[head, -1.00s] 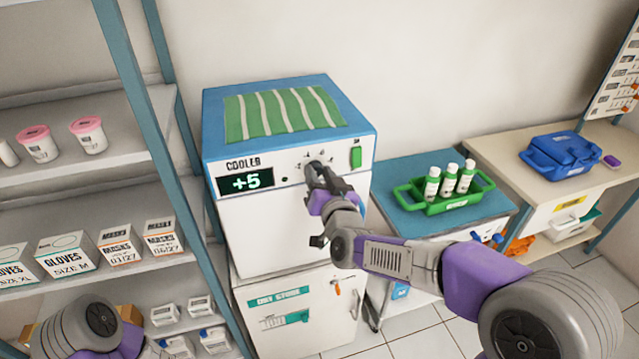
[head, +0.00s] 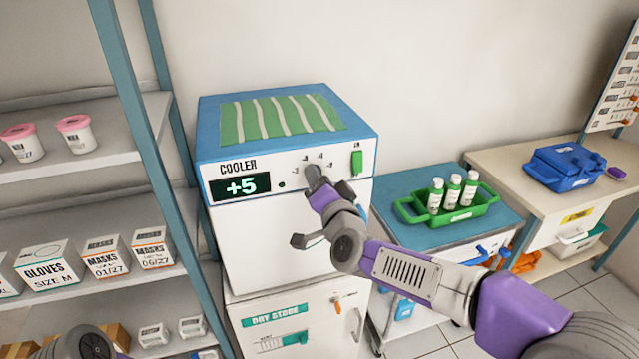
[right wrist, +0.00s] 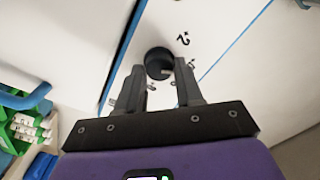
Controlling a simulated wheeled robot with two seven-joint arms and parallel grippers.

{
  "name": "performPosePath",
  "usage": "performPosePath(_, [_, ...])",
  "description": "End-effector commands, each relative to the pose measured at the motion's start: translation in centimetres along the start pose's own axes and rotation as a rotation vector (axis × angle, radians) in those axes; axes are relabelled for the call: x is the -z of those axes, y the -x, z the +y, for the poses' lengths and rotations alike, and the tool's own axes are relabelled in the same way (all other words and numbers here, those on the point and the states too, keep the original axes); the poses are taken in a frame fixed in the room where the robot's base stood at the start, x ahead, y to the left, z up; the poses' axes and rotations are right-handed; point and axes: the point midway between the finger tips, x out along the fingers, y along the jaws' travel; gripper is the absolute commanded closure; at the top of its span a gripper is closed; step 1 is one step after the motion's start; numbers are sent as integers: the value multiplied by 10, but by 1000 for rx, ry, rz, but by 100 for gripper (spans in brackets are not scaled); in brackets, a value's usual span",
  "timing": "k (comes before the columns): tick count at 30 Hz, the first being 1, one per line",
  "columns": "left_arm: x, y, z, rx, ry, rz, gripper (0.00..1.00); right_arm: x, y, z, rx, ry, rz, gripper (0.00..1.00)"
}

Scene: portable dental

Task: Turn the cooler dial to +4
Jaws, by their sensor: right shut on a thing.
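The white cooler (head: 262,235) with a blue top stands in the middle of the head view. Its green-lit display (head: 240,186) reads +5. The dial is hidden behind my right gripper (head: 314,174) in the head view; printed marks show just above it. In the right wrist view the dial (right wrist: 158,62) is a dark round knob between the fingertips of my right gripper (right wrist: 159,84), which is shut on it. A printed 2 shows beside the knob; the dial's exact setting cannot be read. My left gripper is out of view; only part of my left arm shows at the bottom left.
A green switch (head: 357,162) sits right of the dial. A striped green cloth (head: 280,113) lies on the cooler. A dry store cabinet (head: 290,318) stands below. A shelf rack (head: 128,100) is close on the left. A green bottle carrier (head: 455,217) stands on the right.

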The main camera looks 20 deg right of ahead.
Motion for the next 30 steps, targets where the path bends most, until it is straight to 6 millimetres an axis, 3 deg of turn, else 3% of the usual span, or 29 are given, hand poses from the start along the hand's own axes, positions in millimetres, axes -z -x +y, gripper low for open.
performPosePath(11, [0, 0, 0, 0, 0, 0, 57, 1, 0, 0, 1, -3, 1, 94])
performPosePath(12, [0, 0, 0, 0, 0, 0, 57, 1, 0, 0, 1, -3, 1, 58])
performPosePath(16, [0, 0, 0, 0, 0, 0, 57, 1, 0, 0, 1, -2, 1, 40])
performPosePath(25, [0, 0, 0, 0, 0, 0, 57, 0, 1, 0, 0, -2, 0, 40])
performPosePath(30, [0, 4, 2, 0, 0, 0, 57, 1, 18, -1, 0, -4, -1, 40])
